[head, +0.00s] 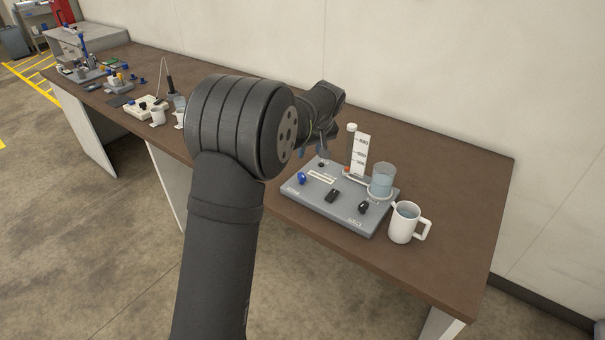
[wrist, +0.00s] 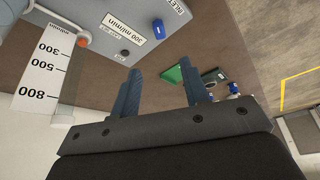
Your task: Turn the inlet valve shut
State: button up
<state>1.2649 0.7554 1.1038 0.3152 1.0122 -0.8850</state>
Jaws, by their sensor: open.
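The grey panel (head: 330,208) lies on the brown bench and carries a blue knob (head: 302,178) at its left edge. In the wrist view the blue knob (wrist: 158,29) stands beside a partly cut-off label, upside down, and a "300 ml/min" label (wrist: 124,28). I take this knob for the inlet valve. My gripper (wrist: 160,68) is open and empty, its two blue-grey fingers apart. The knob appears beyond the fingertips, not touching them. In the head view my gripper (head: 313,153) is above the panel's back left part, partly hidden by my arm.
On the panel stand a scaled column (head: 359,156), a beaker of liquid (head: 382,181), and black knobs (head: 333,195). A white mug (head: 404,222) stands at its right. Other lab items fill the bench's far left. The bench's right end (head: 465,210) is clear.

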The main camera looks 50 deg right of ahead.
aim_at(302, 175)
jog(key=x, duration=1.4)
jog(key=shift+d+f, duration=0.1)
jog(key=shift+f, duration=0.25)
grip_shut()
